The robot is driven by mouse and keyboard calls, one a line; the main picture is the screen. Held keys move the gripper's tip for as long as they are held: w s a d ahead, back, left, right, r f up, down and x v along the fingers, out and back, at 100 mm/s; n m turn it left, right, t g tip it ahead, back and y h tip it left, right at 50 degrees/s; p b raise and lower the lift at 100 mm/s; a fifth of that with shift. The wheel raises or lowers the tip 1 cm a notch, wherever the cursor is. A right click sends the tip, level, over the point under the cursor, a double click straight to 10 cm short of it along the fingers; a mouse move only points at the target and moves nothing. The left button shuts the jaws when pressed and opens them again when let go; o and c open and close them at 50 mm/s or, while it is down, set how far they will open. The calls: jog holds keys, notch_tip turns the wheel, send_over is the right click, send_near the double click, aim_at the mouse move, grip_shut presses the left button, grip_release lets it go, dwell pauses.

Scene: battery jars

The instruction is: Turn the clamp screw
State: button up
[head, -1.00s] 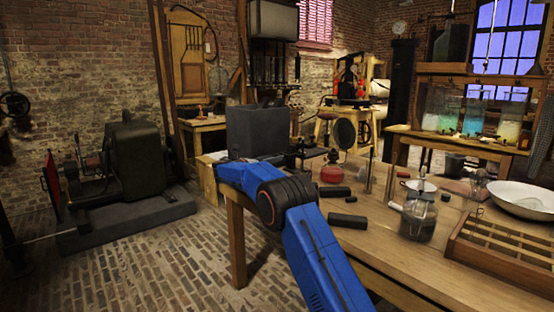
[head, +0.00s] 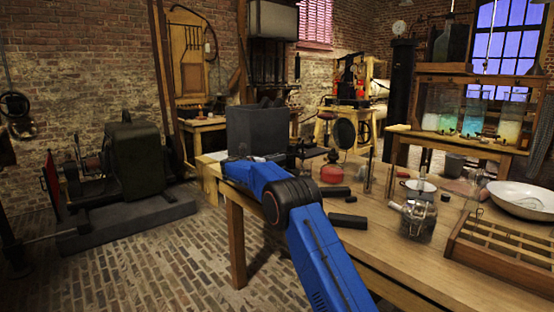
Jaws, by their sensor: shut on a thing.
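My blue arm rises from the bottom edge to a dark ribbed joint, then runs left over the near corner of the wooden workbench (head: 385,258). My gripper cannot be made out; the end of the arm is hidden or blends into the dark things behind it. A glass jar (head: 418,230) with a metal fitting (head: 416,209) on top stands on the bench, right of my arm. I cannot make out a clamp screw for certain; the fitting is too small to read.
A dark box (head: 254,132) stands behind my forearm. Black blocks (head: 347,221) and a red vessel (head: 331,174) lie near the arm. A divided wooden tray (head: 500,258) and a white bowl (head: 522,198) fill the right. The bench front is clear.

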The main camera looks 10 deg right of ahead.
jog(key=shift+m, duration=0.3)
jog(key=m, duration=0.6)
jog(key=shift+m, duration=0.3)
jog(key=m, duration=0.3)
jog(key=shift+m, duration=0.3)
jog(key=m, duration=0.4)
jog(key=shift+f, duration=0.1)
jog(key=m, duration=0.4)
jog(key=shift+s, duration=0.1)
jog(key=m, duration=0.3)
jog(key=shift+f+m, duration=0.1)
jog(key=shift+m, duration=0.3)
jog(key=m, duration=0.3)
jog(key=shift+m, duration=1.9)
